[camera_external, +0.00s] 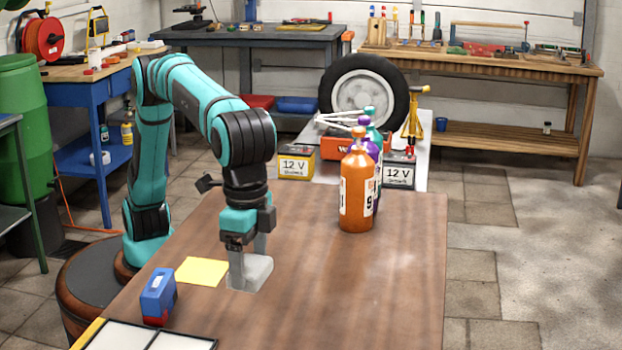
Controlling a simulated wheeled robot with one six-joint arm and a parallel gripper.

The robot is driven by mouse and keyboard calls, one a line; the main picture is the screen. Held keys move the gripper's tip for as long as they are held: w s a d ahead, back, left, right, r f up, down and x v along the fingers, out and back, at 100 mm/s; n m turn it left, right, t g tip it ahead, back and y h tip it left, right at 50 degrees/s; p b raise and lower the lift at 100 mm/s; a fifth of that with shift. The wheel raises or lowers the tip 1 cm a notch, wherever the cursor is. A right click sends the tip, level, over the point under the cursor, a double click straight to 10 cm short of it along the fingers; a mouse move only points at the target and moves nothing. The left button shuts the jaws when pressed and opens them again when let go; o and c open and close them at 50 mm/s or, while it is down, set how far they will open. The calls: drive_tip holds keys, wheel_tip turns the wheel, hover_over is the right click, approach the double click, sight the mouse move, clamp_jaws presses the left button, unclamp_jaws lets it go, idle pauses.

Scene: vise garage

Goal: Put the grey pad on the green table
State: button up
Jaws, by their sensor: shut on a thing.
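My gripper (249,257) points straight down at the left part of the brown wooden table (330,290). Its grey fingers are shut on the grey pad (246,284), a small flat piece at the tabletop. The fingers and pad are nearly the same colour, so their border is hard to see. I cannot tell whether the pad still touches the wood. At the left picture edge is part of a table with a green frame and legs (31,195); most of it is cut off.
A yellow pad (202,271) lies just left of my gripper. A blue and red box (158,296) and a white-panelled tray (150,338) are at the front left. Several bottles, the nearest orange (356,195), stand at the back.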

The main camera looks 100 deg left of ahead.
drive_tip(key=s+d+f+m, duration=0.1)
drive_tip(key=s+d, duration=0.3)
drive_tip(key=s, duration=0.4)
drive_tip(key=s+d+f+m, duration=0.1)
drive_tip(key=s+d+m, duration=0.2)
drive_tip(key=s, duration=0.5)
drive_tip(key=s+d+f+m, duration=0.1)
drive_tip(key=s+d, duration=0.3)
drive_tip(key=s, duration=0.5)
drive_tip(key=shift+d+f+m, duration=0.4)
drive_tip(key=shift+m, duration=0.5)
drive_tip(key=s+f+m, duration=0.4)
drive_tip(key=s+f, duration=0.2)
drive_tip(key=s, duration=0.6)
drive_tip(key=s+f+m, duration=0.4)
drive_tip(key=s+f, duration=0.2)
drive_tip(key=s, duration=0.6)
drive_tip(key=shift+s+d, duration=0.15)
drive_tip(key=shift+d, duration=0.25)
